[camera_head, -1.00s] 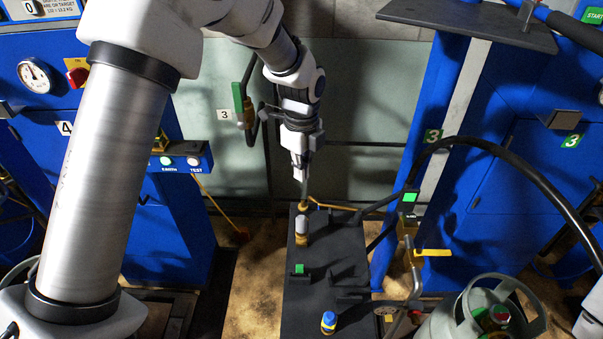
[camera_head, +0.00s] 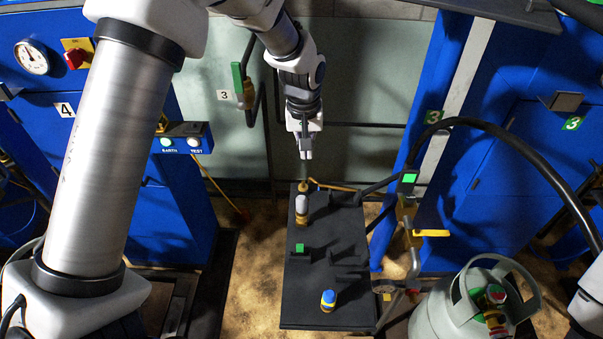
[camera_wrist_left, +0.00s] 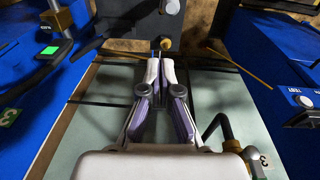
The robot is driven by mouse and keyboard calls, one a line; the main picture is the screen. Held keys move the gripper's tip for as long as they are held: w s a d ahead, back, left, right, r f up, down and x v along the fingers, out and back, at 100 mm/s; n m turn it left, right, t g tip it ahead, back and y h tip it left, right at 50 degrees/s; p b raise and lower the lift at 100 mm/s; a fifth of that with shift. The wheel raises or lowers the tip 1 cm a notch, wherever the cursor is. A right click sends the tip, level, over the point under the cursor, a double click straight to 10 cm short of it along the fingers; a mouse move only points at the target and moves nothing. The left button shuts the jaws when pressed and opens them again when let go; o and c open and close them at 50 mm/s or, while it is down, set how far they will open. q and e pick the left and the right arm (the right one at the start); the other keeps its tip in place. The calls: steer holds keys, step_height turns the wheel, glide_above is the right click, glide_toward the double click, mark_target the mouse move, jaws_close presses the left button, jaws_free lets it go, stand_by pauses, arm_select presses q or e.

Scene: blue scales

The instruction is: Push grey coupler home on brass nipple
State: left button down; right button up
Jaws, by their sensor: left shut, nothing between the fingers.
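The grey coupler (camera_head: 301,204) is a pale upright sleeve near the far end of a dark bench plate (camera_head: 315,310). Brass shows just above it and at its foot; the brass nipple (camera_head: 304,187) appears to be the upper piece, but I cannot tell how far the coupler sits on it. My left gripper (camera_head: 306,154) points down beyond the far edge of the plate, apart from the coupler. In the left wrist view its fingers (camera_wrist_left: 161,62) are together and empty, with a brass end (camera_wrist_left: 166,44) just past the tips. My right gripper is out of view.
A gas cylinder (camera_head: 465,305) stands at right below a black hose (camera_head: 510,165). Blue cabinets (camera_head: 150,235) flank both sides.

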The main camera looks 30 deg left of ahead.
arm_select(q)
steer(key=f+n, duration=0.1)
steer(key=n, duration=0.4)
steer(key=n+g+p, duration=0.1)
steer(key=n+p, duration=0.1)
steer(key=n, duration=0.3)
glide_above(301, 200)
steer(key=f, duration=0.5)
steer(key=shift+w, duration=0.3)
step_height(301, 200, down, 7)
steer(key=b, duration=0.6)
steer(key=shift+s, duration=0.1)
steer(key=shift+r, duration=0.15)
steer(key=shift+s, duration=0.1)
steer(key=shift+f, duration=0.4)
steer(key=shift+s, duration=0.1)
